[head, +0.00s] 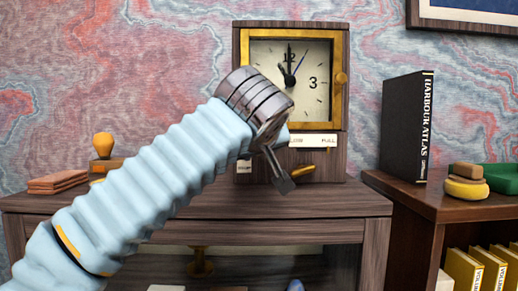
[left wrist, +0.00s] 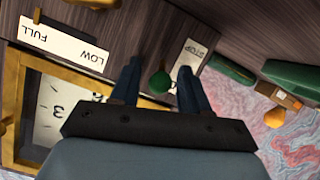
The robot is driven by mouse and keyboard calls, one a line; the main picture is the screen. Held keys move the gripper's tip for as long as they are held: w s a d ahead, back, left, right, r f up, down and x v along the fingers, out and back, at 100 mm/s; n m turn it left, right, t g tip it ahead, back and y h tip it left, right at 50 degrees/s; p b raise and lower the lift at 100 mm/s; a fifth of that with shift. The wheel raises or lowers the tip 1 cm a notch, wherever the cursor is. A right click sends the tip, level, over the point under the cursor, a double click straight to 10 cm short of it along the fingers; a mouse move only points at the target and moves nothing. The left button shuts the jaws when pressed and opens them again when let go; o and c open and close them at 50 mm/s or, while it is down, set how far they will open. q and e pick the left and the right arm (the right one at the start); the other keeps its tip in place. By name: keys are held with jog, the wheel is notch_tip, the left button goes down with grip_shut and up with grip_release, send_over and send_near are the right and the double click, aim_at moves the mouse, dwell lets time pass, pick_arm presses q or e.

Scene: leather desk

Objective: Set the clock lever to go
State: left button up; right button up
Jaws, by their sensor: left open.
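The clock (head: 291,80) stands on the desk in the head view, in a dark wood case with a gold-framed dial. My left gripper (head: 283,172) is open in front of the case's lower left. In the left wrist view, which is upside down, a green-knobbed lever (left wrist: 160,82) sits between the two open fingers (left wrist: 160,75). I cannot tell whether either finger touches it. A white label beside it reads STOP (left wrist: 191,54); a finger and the knob partly hide its other end. My arm hides the lever in the head view. My right gripper is not in view.
A LOW–FULL label (left wrist: 65,45) and a brass lever (head: 317,170) are on the same case front, to the right. The desk (head: 330,198) also holds a stamp (head: 103,146) and brown pads (head: 58,181). A black book (head: 405,125) stands on the right-hand shelf unit.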

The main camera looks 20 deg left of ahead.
pick_arm(q)
jog(key=shift+s, duration=0.1)
jog(key=v, duration=1.3)
jog(key=shift+s+r, duration=0.15)
jog(key=shift+s, duration=0.1)
